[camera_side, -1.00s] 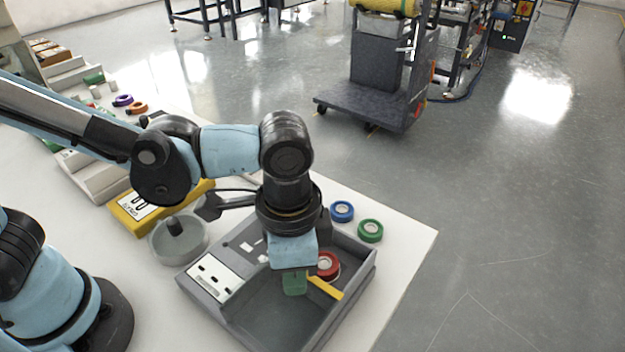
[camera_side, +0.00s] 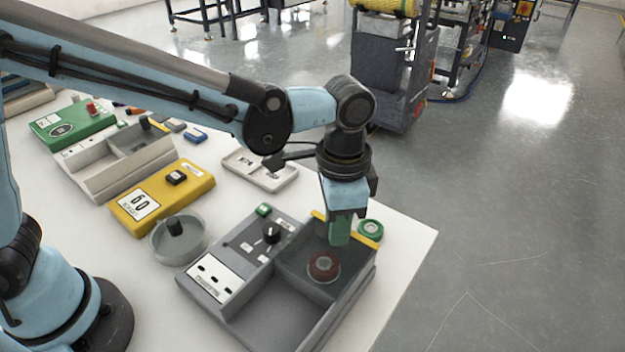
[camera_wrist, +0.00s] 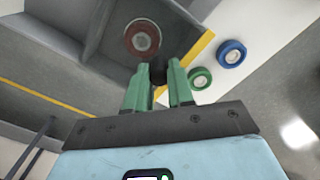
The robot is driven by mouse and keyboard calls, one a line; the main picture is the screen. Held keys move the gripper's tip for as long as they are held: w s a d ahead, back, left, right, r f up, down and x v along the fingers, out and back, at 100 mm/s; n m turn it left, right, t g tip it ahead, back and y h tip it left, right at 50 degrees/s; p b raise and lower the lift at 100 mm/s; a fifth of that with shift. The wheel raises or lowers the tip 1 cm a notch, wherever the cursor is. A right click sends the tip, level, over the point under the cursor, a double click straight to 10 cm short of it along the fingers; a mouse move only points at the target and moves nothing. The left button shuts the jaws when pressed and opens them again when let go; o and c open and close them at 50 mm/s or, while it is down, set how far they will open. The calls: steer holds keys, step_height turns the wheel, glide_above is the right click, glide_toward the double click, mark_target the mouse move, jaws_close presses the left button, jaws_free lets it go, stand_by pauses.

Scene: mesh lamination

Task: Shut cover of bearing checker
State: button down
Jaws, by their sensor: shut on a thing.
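The bearing checker (camera_side: 210,278) is a grey box with a control panel at its left and an open-topped tray. Its cover shows as a dark, see-through panel (camera_side: 292,262) with a yellow edge strip (camera_side: 366,241) along the tray's far end. A red bearing (camera_side: 324,266) lies in the tray and looks dulled beneath the panel; it also shows in the wrist view (camera_wrist: 142,38). My gripper (camera_side: 340,240), with green fingers, is at the yellow strip, shut on a dark knob (camera_wrist: 158,74) of the cover. The knob is mostly hidden by the fingers.
A green ring (camera_side: 371,230) lies just beyond the checker; a blue ring (camera_wrist: 232,52) shows in the wrist view. A round grey dish (camera_side: 180,242), a yellow device (camera_side: 165,198) and a pale tray (camera_side: 262,168) stand to the left. The table's edge is close at right.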

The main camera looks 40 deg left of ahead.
steer(key=c, duration=1)
jaws_free()
steer(key=shift+w, duration=0.25)
step_height(320, 180, up, 12)
steer(key=shift+r, duration=0.1)
steer(key=s+a+f+n+t, duration=0.2)
steer(key=a+n, duration=0.1)
steer(key=a, duration=0.4)
steer(key=s+a+f+n+t, duration=0.2)
steer(key=a+n+t, duration=0.1)
steer(key=a, duration=0.5)
steer(key=s+a+f+n+t, duration=0.2)
steer(key=a+f+n, duration=0.1)
steer(key=a, duration=0.4)
steer(key=shift+a, duration=0.4)
